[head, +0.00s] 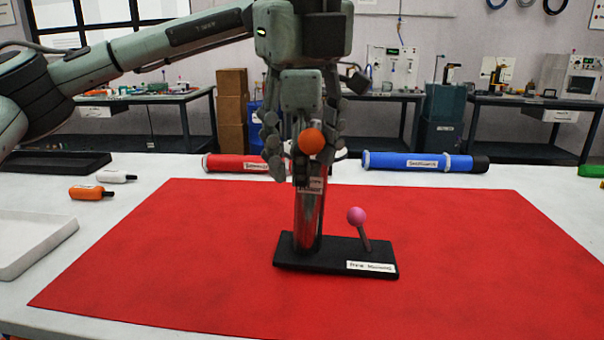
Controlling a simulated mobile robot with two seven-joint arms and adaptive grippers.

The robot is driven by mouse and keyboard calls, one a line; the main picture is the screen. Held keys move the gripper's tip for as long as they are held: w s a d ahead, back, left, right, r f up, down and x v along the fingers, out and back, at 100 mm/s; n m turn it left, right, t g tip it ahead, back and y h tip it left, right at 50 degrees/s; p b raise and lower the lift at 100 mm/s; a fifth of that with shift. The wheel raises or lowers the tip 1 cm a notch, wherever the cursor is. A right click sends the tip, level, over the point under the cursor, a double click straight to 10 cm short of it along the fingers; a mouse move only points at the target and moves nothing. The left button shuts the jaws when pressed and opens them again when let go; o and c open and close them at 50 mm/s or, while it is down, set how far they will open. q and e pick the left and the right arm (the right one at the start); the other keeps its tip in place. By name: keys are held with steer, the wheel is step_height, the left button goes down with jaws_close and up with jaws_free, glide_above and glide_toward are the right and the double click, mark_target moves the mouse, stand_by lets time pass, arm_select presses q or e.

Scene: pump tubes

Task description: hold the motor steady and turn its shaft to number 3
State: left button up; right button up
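The motor (309,217) is a silvery upright cylinder with a dark side and a small label near its top. It stands on a black base plate (335,264) on the red mat. An orange ball (312,141) shows in front of its upper end. A pink ball on a short tilted rod (357,215) rises from the base. Shaft and numbers are unreadable.
The red mat (180,270) is mostly clear. Red (240,163) and blue (420,162) tubes lie along the back. At left are a white tray (28,262), a black tray (55,162), an orange bottle (90,192) and a white bottle (115,177).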

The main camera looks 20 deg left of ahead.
steer(key=o, duration=0.3)
steer(key=shift+w+a+f, duration=0.15)
steer(key=shift+w+a, duration=0.15)
steer(key=shift+w, duration=0.15)
steer(key=shift+s+d+r, duration=0.1)
steer(key=shift+s+r, duration=0.1)
steer(key=shift+r, duration=1.05)
steer(key=shift+s+d+r, duration=0.1)
steer(key=shift+s+r, duration=0.15)
steer(key=shift+r, duration=0.95)
steer(key=shift+s+r, duration=0.2)
steer(key=shift+r, duration=1.05)
steer(key=shift+d, duration=0.1)
steer(key=shift+c, duration=0.8)
steer(key=shift+w+d+f+n+y, duration=0.1)
steer(key=shift+w+d+f+n, duration=0.25)
steer(key=shift+f, duration=0.85)
steer(key=shift+w+d+f+n+y, duration=0.1)
steer(key=shift+d+f+n, duration=0.1)
steer(key=shift+f+n, duration=0.7)
steer(key=shift+w+d+f+n+y, duration=0.15)
steer(key=shift+w+d+f, duration=0.1)
steer(key=shift+f, duration=1.2)
